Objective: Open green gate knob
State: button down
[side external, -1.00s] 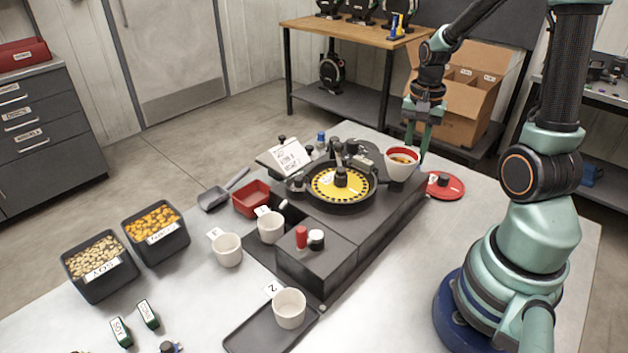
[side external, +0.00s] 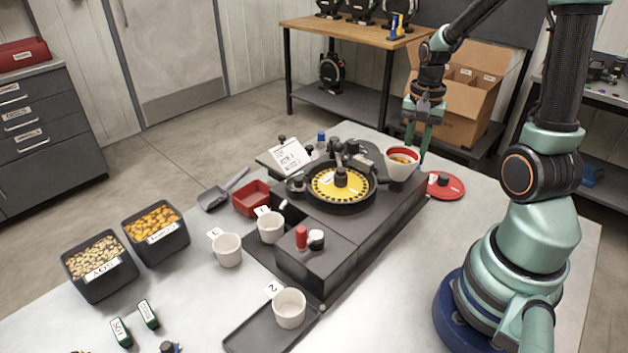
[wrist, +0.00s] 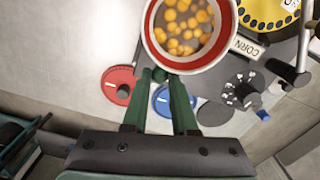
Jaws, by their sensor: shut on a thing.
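The green gate knob (wrist: 159,74) is a small dark green piece at the lower rim of the white, red-lined hopper (wrist: 149,38), which holds orange corn. My gripper (wrist: 158,77) has its two green fingers on either side of the knob and is shut on it. The fingertips partly cover the knob, so its turn angle is hard to tell. In the side external view my gripper (side external: 416,150) points down behind the hopper (side external: 400,174), and the knob is hidden there.
A red disc (side external: 455,188) with a black knob lies right of the hopper. The yellow seed plate (side external: 325,184) sits left of it on the dark meter base. A blue disc (wrist: 158,100) shows beneath my fingers in the wrist view. White cups (side external: 289,308) and seed bins stand farther left.

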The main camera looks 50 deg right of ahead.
dwell(0.5)
jog(key=shift+d, duration=1.1)
jog(key=c, duration=0.7)
grip_release()
jog(key=shift+r, duration=0.1)
notch_tip(320, 180, up, 12)
jog(key=w+a+r+n+t, duration=0.1)
jog(key=a+n+t, duration=0.4)
jog(key=a+n, duration=1)
jog(key=a, duration=0.6)
jog(key=shift+w+a+r+t, duration=0.15)
jog(key=shift+w+r+t, duration=0.05)
jog(key=shift+w+t, duration=0.15)
